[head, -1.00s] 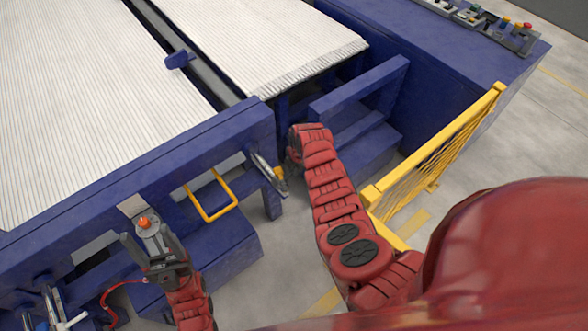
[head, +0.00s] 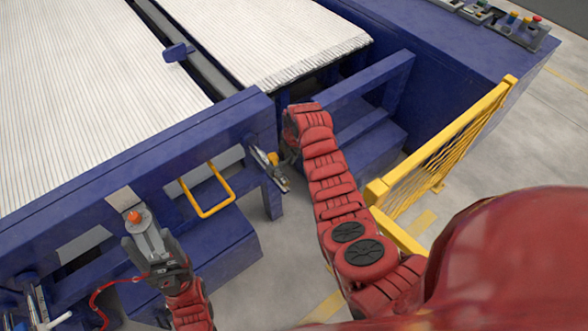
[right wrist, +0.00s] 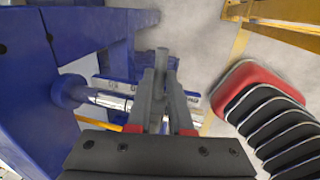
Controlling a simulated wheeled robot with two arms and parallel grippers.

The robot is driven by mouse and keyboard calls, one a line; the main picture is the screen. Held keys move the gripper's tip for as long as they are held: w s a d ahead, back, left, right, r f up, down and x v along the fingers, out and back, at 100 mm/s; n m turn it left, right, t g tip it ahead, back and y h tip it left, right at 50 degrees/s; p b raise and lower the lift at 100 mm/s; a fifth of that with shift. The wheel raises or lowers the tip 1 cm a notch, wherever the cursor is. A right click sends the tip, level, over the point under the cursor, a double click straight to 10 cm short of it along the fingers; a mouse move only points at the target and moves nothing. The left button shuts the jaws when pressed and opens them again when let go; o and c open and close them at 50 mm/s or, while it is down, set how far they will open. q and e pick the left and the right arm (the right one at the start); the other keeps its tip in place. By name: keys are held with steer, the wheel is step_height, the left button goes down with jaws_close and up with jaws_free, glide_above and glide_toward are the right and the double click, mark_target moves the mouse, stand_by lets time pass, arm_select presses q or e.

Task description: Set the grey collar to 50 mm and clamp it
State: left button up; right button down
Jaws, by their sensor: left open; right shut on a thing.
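In the right wrist view, my right gripper (right wrist: 160,85) is shut on a grey upright piece (right wrist: 161,60). I cannot tell if this is the grey collar or its clamp handle. A bright metal rod (right wrist: 112,100) runs from a blue round mount to the gripper, which hides part of it. The rod (head: 268,170) also shows in the head view, beside a yellow part, while my right arm hides the gripper there. In the head view, my left gripper (head: 148,243) is open around or beside a grey fitting with an orange top (head: 133,216). The collar's reading is not legible.
A yellow loop handle (head: 205,190) hangs on the blue machine frame (head: 185,140). A yellow mesh guard (head: 445,140) stands to the right of my right arm. A red hose (head: 97,300) and metal fittings are at the lower left. Grey floor shows between.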

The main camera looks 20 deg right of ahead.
steer(key=w+a+b, duration=0.2)
steer(key=w+b, duration=0.5)
steer(key=b, duration=0.7)
steer(key=shift+w+a, duration=0.2)
steer(key=shift+a, duration=0.2)
steer(key=c, duration=0.8)
jaws_free()
steer(key=shift+c, duration=0.2)
steer(key=shift+r, duration=0.15)
